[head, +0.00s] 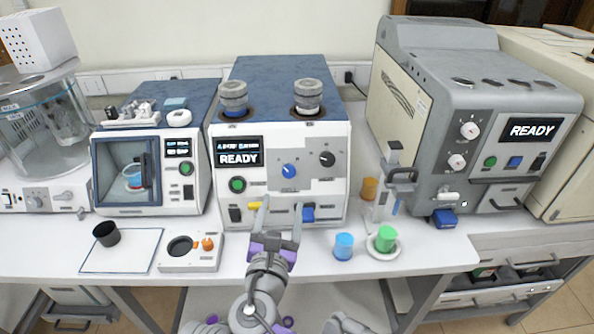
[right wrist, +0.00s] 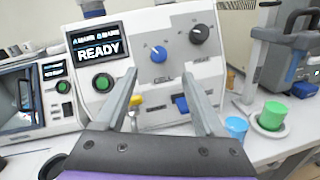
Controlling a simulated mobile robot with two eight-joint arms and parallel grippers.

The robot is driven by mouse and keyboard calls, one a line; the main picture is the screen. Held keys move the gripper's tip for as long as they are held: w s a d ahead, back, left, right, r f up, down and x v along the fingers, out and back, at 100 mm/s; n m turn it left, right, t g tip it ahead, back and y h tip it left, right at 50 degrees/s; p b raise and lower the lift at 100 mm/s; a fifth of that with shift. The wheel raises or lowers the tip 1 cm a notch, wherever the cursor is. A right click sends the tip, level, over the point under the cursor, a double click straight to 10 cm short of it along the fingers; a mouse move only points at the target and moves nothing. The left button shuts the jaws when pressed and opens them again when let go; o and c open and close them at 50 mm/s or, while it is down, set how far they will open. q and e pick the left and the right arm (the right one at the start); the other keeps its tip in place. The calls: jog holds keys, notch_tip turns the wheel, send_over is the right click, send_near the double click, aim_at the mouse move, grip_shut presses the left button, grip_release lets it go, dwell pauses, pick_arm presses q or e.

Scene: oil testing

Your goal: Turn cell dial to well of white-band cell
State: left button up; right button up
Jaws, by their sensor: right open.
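The middle tester (head: 225,190) has a blue dial (head: 289,170) and a black dial (head: 327,158) on its front panel. The blue dial also shows in the right wrist view (right wrist: 158,53), between and beyond my fingertips; its exact pointer setting is too small to read surely. Two grey-capped cells sit in the wells on top: a blue-band cell (head: 235,112) at left and a white-band cell (head: 308,108) at right. My right gripper (head: 281,207) is open and empty in front of the panel, lower than the blue dial and apart from it. My left gripper is not in view.
Below the dials are a yellow lever (head: 254,206) and a blue lever (head: 308,212). A blue cup (head: 343,246), a green cup (head: 385,239) and a grey stand (head: 384,200) are to the right. A small white box (head: 190,262) lies at left.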

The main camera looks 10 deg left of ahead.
aim_at(288, 173)
jog(key=w, duration=0.3)
jog(key=w+a, duration=0.1)
jog(key=w, duration=0.6)
jog(key=shift+w+a+f+p, duration=0.1)
jog(key=shift+a+p, duration=0.1)
jog(key=shift+p, duration=0.1)
jog(key=shift+c, duration=0.2)
grip_shut()
